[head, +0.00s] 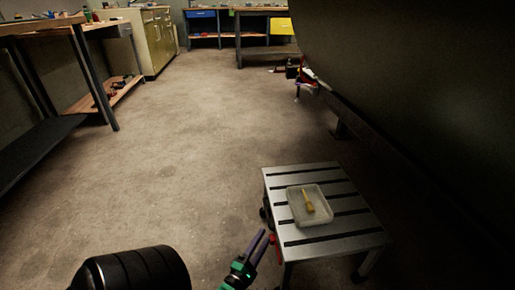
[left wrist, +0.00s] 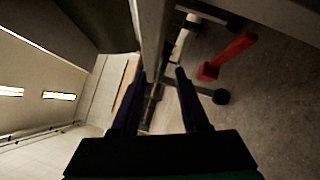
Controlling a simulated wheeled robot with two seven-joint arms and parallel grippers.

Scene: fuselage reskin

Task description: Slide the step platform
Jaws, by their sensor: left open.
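The step platform (head: 350,227) is a low grey metal step with dark slots across its top, at the lower right of the head view. A pale tray (head: 295,208) with a yellow-brown brush (head: 308,202) sits on it. My left gripper (head: 266,237) is open beside the platform's near left corner. A red lever (head: 275,249) shows next to its fingertips, and also in the left wrist view (left wrist: 236,54). In the wrist view a grey edge of the platform (left wrist: 152,38) runs down toward the gap between the fingers (left wrist: 159,80); contact cannot be told. My right gripper is out of view.
A large dark curved fuselage (head: 430,80) fills the right side, close behind the platform. Workbenches (head: 52,25) stand at the left and a cabinet (head: 150,40) at the back. The concrete floor (head: 190,140) left of the platform is clear.

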